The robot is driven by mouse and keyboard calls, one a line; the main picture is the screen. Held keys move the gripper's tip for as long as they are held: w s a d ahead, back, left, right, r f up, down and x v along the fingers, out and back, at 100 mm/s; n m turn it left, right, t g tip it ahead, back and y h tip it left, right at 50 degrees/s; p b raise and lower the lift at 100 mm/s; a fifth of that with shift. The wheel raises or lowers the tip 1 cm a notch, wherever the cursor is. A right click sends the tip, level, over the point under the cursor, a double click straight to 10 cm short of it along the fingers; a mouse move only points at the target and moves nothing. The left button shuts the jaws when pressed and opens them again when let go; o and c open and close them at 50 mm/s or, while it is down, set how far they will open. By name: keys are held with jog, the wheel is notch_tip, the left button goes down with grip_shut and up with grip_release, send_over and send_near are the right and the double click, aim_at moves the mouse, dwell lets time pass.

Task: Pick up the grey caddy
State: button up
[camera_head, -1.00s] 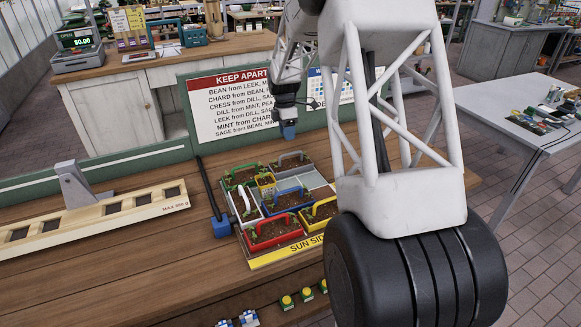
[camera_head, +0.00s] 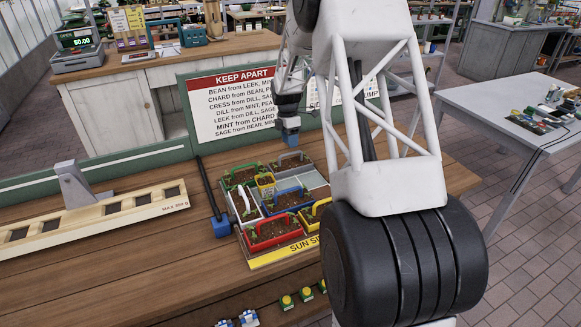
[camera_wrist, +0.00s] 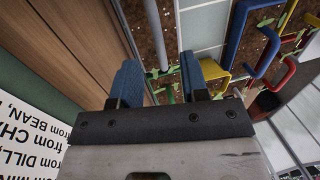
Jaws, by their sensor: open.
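The grey caddy (camera_head: 292,167) is a small soil-filled box with a grey handle, at the back of the planter tray in the head view. My gripper (camera_head: 291,138) is above it, pointing down. In the wrist view my gripper (camera_wrist: 160,82) has its two blue fingers apart with nothing held between them. A grey handle (camera_wrist: 155,35) runs up the picture just beyond the gap between the fingers, over brown soil. The fingers look apart from the handle, but the exact height gap is hard to tell. My gripper body hides the near part of the caddy.
Close by in the tray stand a green caddy (camera_head: 240,175), a yellow one (camera_head: 265,182), a blue one (camera_head: 288,199), a white-handled one and a red one (camera_head: 272,236). The sign board (camera_head: 232,110) stands behind. Bare tray cells (camera_head: 312,180) lie beside the grey caddy.

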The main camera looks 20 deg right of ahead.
aim_at(291, 153)
jog(key=shift+f, duration=0.3)
jog(key=shift+s+f, duration=0.1)
jog(key=shift+f, duration=0.05)
jog(key=shift+s+f, duration=0.2)
jog(key=shift+f, duration=1.05)
jog(key=shift+s+f, duration=0.2)
jog(key=shift+f, duration=1)
jog(key=shift+c, duration=0.5)
grip_shut()
